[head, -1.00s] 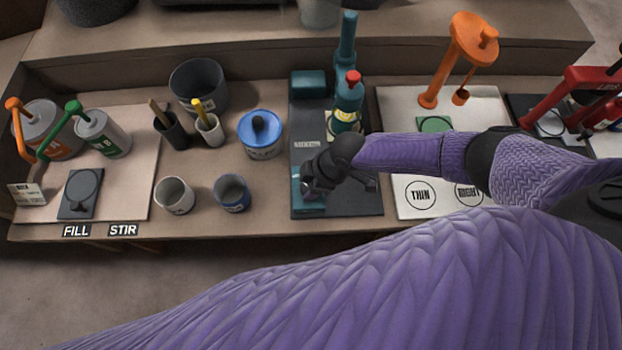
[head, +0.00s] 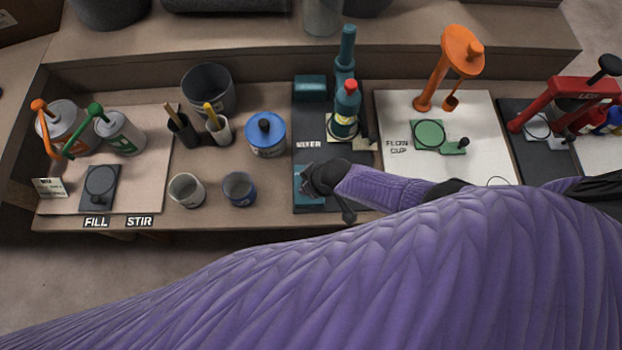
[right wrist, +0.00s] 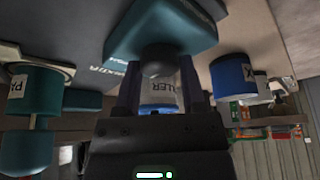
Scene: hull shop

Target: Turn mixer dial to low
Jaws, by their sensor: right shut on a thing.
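At the plate's front is a teal dial box (head: 310,202). My right gripper (head: 304,184) is over that box, and the wrist hides the dial in the head view. In the right wrist view, the teal box (right wrist: 165,28) shows upside down with a dark round dial (right wrist: 158,60) between the fingers. My right gripper is shut on this dial. The dial's setting marks cannot be read. My left gripper is not in view.
A blue lidded tin (head: 265,135), a blue cup (head: 239,188) and a pale cup (head: 187,190) stand left of the mixer plate. The flow cup stand (head: 452,65) is to the right. My purple arm covers the bench's front right.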

